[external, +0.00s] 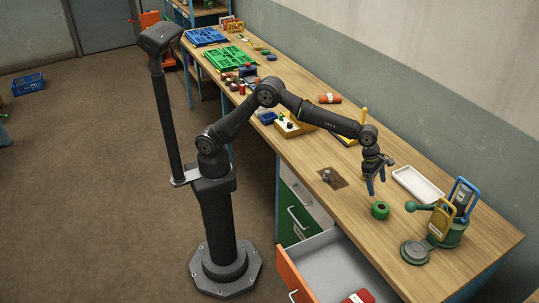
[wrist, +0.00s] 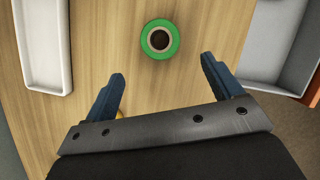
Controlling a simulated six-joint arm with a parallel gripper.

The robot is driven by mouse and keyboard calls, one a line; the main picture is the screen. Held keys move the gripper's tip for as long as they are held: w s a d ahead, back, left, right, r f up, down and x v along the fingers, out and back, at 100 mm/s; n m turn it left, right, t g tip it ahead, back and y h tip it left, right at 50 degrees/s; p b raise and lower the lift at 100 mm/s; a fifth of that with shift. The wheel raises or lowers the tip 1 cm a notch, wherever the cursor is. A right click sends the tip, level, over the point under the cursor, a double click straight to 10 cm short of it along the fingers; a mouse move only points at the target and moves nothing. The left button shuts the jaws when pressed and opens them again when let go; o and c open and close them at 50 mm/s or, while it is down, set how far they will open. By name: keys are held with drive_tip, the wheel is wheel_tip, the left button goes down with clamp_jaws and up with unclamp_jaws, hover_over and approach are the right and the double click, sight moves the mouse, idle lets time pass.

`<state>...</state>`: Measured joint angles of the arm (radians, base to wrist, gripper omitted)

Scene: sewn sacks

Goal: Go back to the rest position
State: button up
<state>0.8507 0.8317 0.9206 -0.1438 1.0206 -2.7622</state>
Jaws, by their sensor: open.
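My gripper (external: 375,187) is open and empty, pointing down above the wooden workbench (external: 300,85). In the wrist view its two blue fingers (wrist: 166,90) stand wide apart with bare wood between them. A green ring-shaped roll (external: 380,210) lies on the bench just beyond the fingers. It also shows in the wrist view (wrist: 160,40), ahead of the fingertips and not between them. My arm reaches out over the bench from its column at the bench's left side.
A white tray (external: 418,184) lies right of my gripper. A green device (external: 449,232) with yellow and blue tags stands near the bench's right end. A brown patch with a metal part (external: 331,178) lies left. An open drawer (external: 345,262) juts out below, holding a red item (external: 358,297).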

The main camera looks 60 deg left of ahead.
sight(381, 206)
drive_tip(key=shift+f, duration=0.1)
drive_tip(key=x, duration=1.2)
drive_tip(key=shift+w+d+f, duration=0.1)
drive_tip(key=shift+f, duration=0.1)
wheel_tip(381, 206, up, 3)
drive_tip(key=shift+f, duration=0.1)
drive_tip(key=shift+r, duration=0.7)
